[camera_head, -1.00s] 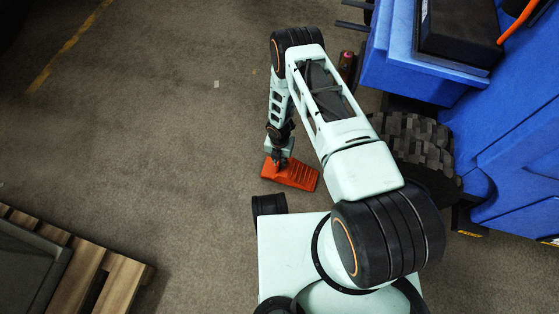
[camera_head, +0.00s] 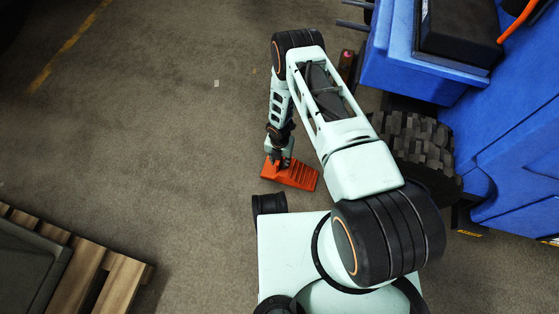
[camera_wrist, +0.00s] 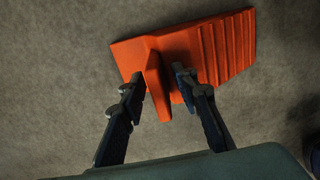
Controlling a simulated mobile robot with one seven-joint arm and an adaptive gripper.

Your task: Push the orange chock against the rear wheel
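The orange chock (camera_head: 300,177) lies on the floor, left of the black treaded wheel (camera_head: 422,145) and with bare floor between them. The wrist view shows the chock (camera_wrist: 228,50) with its ribbed slope on the right and a raised upright rib on its left part. My gripper (camera_head: 279,160) points down at the chock's left end. In the wrist view, my gripper (camera_wrist: 160,78) has one finger on each side of the raised rib. A narrow gap shows between the rib and the right finger; the left finger is close to the rib. My arm hides part of the wheel.
The blue vehicle body (camera_head: 520,150) stands at the right, above the wheel. A wooden pallet (camera_head: 122,282) lies at the lower left. A small red-topped object (camera_head: 346,62) is by the vehicle's corner.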

